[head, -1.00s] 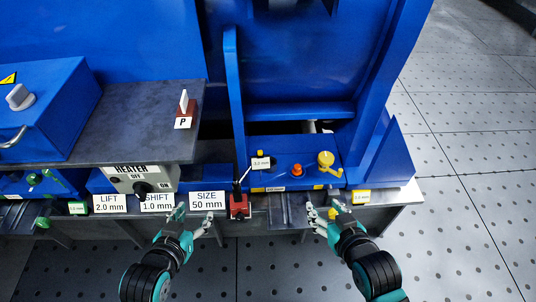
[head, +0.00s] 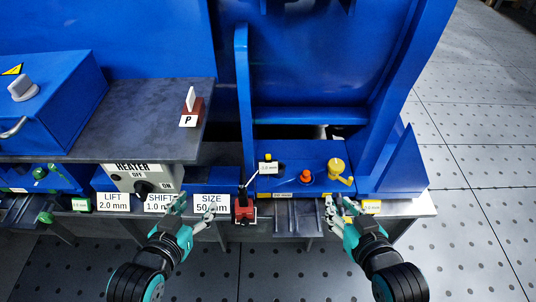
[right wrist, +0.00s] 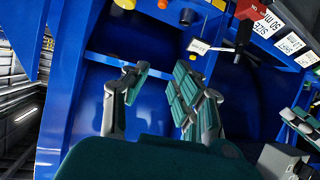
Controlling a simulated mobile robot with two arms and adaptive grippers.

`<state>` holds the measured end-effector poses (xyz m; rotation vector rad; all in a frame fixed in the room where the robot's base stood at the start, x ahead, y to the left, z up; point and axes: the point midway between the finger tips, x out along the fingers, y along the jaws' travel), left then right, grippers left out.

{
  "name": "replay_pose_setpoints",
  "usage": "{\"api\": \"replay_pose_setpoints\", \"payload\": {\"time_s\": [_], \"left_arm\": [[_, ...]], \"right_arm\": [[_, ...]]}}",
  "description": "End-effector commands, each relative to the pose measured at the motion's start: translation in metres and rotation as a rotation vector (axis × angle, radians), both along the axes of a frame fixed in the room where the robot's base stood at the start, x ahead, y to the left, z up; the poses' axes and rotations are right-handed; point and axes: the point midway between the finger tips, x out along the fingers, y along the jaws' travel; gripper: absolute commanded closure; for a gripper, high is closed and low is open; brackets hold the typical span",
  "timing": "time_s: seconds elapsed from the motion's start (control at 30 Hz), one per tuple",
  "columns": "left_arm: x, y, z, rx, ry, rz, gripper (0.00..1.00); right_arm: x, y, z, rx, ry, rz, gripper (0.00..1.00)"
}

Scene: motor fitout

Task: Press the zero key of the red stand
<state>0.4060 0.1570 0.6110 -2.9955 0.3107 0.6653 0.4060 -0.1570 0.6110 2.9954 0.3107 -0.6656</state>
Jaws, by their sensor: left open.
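The red stand (head: 244,209) stands at the front edge of the bench, with a black upper part and a thin rod leaning up to a small white readout plate (head: 268,168). Its zero key is too small to make out. In the right wrist view the stand (right wrist: 248,10) shows at the top right and the readout plate (right wrist: 198,46) left of it. My left gripper (head: 197,208) is open and empty, left of the stand, in front of the SIZE label. My right gripper (head: 337,214) is open and empty, right of the stand; its spread fingers also fill the right wrist view (right wrist: 155,98).
Label cards (head: 112,201) line the bench front beside a heater box (head: 142,181). An orange-red knob (head: 305,176) and a yellow handle (head: 338,172) sit on the blue machine base behind. A P block (head: 191,112) stands on the grey shelf. Floor is open at right.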

Motion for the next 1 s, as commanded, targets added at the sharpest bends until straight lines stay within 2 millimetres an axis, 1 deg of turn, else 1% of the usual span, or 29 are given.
{"api": "replay_pose_setpoints", "payload": {"time_s": [0.03, 0.17, 1.0], "left_arm": [[0.0000, -0.0001, -0.0001, 0.000, 0.000, 0.000, 0.45], [0.0000, -0.0002, -0.0002, 0.000, 0.000, 0.000, 0.45], [0.0000, -0.0001, -0.0004, -0.001, 0.001, 0.000, 0.45]], "right_arm": [[0.0000, 0.0001, -0.0001, 0.000, 0.000, 0.000, 0.83], [0.0000, 0.0002, -0.0002, 0.000, 0.000, 0.000, 1.00], [0.0000, 0.0001, -0.0004, 0.000, 0.001, 0.000, 1.00]]}}
